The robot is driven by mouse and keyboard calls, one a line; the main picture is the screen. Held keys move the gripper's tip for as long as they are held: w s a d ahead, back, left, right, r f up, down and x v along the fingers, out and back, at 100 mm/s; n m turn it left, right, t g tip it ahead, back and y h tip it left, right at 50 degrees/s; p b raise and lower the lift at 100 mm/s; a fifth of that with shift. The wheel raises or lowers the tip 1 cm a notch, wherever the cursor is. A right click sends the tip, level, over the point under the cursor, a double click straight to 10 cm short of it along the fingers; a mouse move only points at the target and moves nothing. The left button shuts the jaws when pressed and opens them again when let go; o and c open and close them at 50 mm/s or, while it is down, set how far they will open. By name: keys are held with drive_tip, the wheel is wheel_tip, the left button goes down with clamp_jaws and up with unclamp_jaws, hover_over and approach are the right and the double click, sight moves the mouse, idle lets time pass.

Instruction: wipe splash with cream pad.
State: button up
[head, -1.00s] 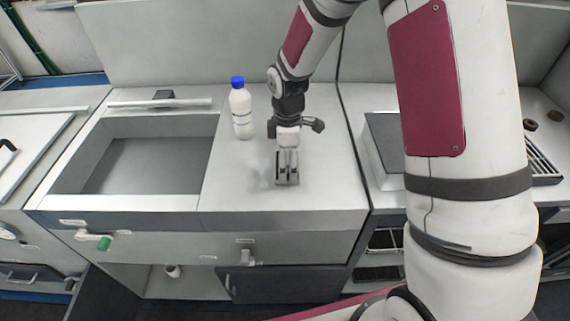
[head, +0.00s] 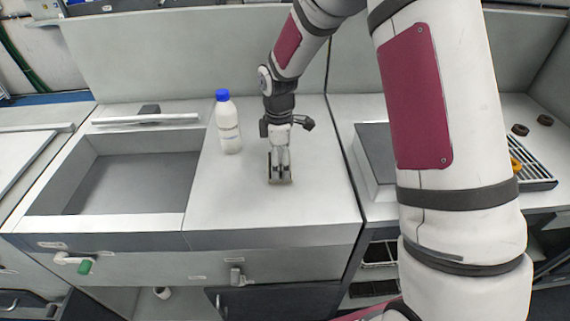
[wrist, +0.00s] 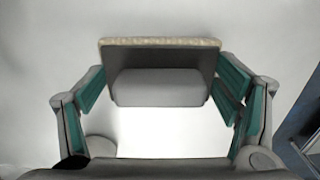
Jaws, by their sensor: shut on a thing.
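The pad shows in the wrist view as a grey plate with a cream, rough edge (wrist: 160,42) and a grey grip block behind it. In the head view the pad (head: 281,181) is small, at the counter surface; I cannot tell whether it touches. My gripper (head: 280,165) points down and is shut on the pad's grip block, with its teal-lined fingers on either side in the wrist view (wrist: 165,92). I cannot make out a clear splash on the pale counter now; the pad and gripper hide the surface under them.
A white bottle with a blue cap (head: 228,125) stands upright on the counter, left of and behind my gripper. A sink (head: 120,180) opens farther left. The counter (head: 320,200) is clear to the front and right. A grey appliance (head: 375,150) stands beyond the right gap.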

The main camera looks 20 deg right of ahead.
drive_tip(key=shift+w+d+f+b, duration=0.15)
drive_tip(key=shift+w+b, duration=0.45)
drive_tip(key=shift+w, duration=0.7)
drive_tip(key=shift+r, duration=0.2)
drive_tip(key=shift+s, duration=0.1)
